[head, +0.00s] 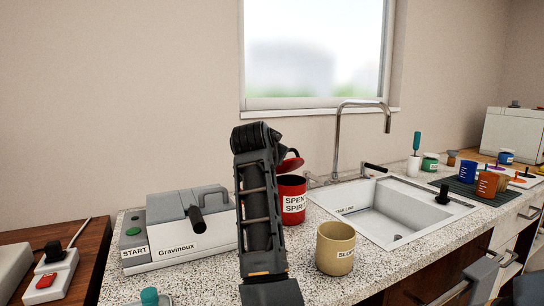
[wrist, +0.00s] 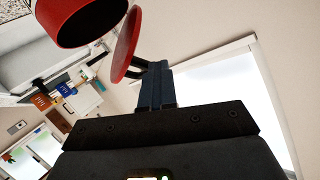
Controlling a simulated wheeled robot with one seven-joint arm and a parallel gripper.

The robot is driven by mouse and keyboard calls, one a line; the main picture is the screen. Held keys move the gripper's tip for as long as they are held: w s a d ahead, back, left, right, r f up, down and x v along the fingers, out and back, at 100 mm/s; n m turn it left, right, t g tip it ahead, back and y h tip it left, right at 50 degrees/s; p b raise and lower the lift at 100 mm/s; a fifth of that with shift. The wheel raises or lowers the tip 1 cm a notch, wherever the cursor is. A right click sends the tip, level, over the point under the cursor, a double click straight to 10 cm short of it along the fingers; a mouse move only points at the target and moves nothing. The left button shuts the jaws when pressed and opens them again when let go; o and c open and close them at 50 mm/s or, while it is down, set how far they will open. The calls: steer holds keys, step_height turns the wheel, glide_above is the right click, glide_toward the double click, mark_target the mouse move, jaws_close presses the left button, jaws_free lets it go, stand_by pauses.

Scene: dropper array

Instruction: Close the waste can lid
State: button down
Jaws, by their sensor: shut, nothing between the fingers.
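The waste can (head: 292,200) is a red can labelled SPENT SPIRIT, standing upright on the counter behind my arm, its left side hidden. Its red lid (head: 291,164) is raised above the rim, so the can is open. In the wrist view the can (wrist: 85,22) is at the top left, with the lid (wrist: 126,46) tilted up beside its mouth. My gripper (wrist: 156,72) is shut and empty, its tips close to the outer face of the lid by a dark piece. I cannot tell whether they touch. In the head view my arm hides most of the gripper.
A tan SLOPS can (head: 335,250) stands in front and to the right of the waste can. The grey Gravinoux machine (head: 180,250) is on the left. The sink (head: 385,212) and its tall tap (head: 338,140) are on the right. A window is behind.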

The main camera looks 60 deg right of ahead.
steer(key=shift+s+f, duration=0.3)
steer(key=shift+f, duration=0.2)
steer(key=shift+a, duration=0.1)
stand_by(0.3)
